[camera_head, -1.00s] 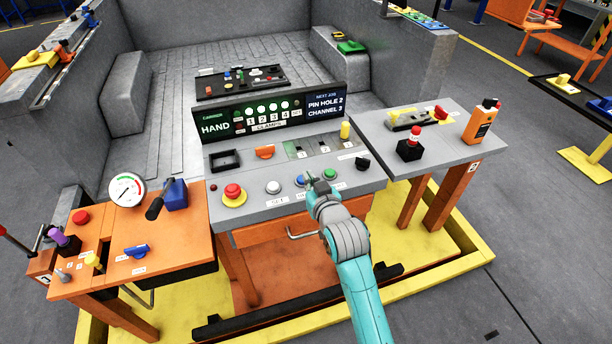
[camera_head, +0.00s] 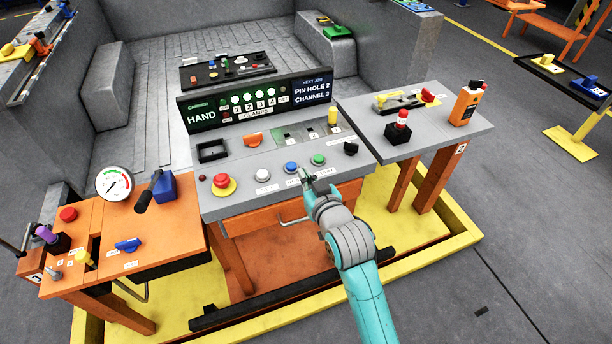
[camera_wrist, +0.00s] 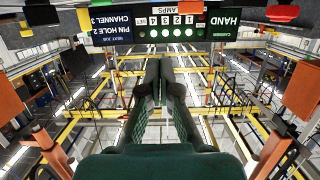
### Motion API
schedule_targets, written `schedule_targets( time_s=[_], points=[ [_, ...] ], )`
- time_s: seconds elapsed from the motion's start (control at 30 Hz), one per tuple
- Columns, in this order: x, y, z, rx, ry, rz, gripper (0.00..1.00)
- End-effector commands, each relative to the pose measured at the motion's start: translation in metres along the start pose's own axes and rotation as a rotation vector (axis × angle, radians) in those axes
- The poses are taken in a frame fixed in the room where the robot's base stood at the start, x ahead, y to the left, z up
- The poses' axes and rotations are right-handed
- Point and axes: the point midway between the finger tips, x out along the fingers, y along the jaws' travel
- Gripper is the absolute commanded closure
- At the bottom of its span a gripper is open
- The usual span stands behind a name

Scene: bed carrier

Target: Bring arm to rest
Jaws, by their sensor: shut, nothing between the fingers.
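My gripper (camera_head: 306,176) is shut and empty. In the head view it is at the front edge of the grey control panel (camera_head: 222,208), close to the blue button (camera_head: 291,167) and the green button (camera_head: 318,159). I cannot tell whether it touches the panel. In the wrist view the closed fingers (camera_wrist: 158,95) fill the middle, with the display board upside down behind them. My teal arm reaches up from the bottom of the head view.
The display (camera_head: 257,104) reads HAND, PIN HOLE 2, CHANNEL 3. A red stop button (camera_head: 223,182) and a white button (camera_head: 263,175) are on the panel. An orange side table (camera_head: 180,225) with a gauge (camera_head: 114,184) stands left. A grey side table (camera_head: 464,131) stands right.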

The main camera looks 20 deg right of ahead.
Motion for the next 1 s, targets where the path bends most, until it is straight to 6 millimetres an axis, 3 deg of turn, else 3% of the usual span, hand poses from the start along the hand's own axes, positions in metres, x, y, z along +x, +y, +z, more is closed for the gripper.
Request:
schedule_targets(
  time_s=[0.33, 0.47, 0.67, 1.0],
  points=[
    [-0.001, 0.000, 0.001, 0.000, -0.001, 0.000, 1.00],
    [-0.010, 0.000, 0.016, 0.000, -0.006, 0.000, 1.00],
    [-0.052, 0.000, 0.066, 0.000, -0.016, 0.000, 1.00],
    [-0.147, 0.000, 0.136, 0.000, -0.026, 0.000, 1.00]
  ],
)
